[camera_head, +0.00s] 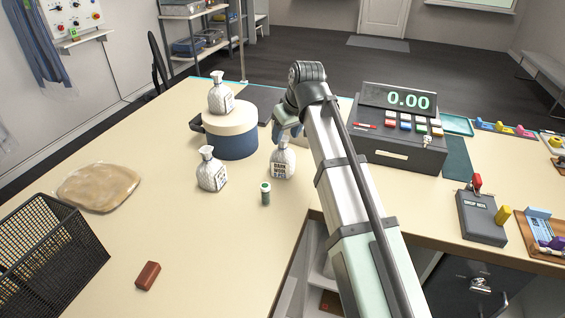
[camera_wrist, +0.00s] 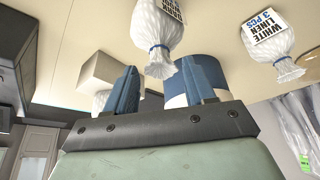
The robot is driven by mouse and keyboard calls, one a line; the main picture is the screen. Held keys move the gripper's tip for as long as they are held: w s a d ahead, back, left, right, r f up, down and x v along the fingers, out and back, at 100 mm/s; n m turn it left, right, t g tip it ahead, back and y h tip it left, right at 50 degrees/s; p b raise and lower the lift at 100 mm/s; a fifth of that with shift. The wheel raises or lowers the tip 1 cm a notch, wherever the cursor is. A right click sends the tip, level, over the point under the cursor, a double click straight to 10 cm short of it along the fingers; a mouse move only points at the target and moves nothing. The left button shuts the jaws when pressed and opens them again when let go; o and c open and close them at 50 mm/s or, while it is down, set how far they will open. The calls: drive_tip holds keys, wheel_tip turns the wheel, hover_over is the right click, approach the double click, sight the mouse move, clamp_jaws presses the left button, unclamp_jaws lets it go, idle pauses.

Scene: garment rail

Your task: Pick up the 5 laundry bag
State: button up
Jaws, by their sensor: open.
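Three white laundry bags with tied necks show in the head view. One (camera_head: 283,161) stands right below my gripper (camera_head: 285,131), one (camera_head: 211,170) stands to its left on the counter, and one (camera_head: 220,94) sits on the pale lid of a blue round tub (camera_head: 235,140). My gripper is open and empty, its blue fingers (camera_wrist: 161,88) apart in the wrist view. A bag (camera_wrist: 157,38) with a blue tie lies beyond and between the fingertips there; its label is cut off. Another bag (camera_wrist: 269,40) at right reads "WHITE LINEN 3 PCS". I cannot read a 5 on any label.
A cash register (camera_head: 400,130) is right of my arm. A wire basket (camera_head: 45,250), a flat clear package (camera_head: 97,187) and a red-brown block (camera_head: 148,276) lie left. The front middle counter is clear.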

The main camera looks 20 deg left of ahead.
sight(283, 139)
drive_tip(key=shift+x, duration=2.2)
drive_tip(key=shift+w+a, duration=0.1)
drive_tip(key=shift+c, duration=0.3)
clamp_jaws()
drive_tip(key=shift+r, duration=0.1)
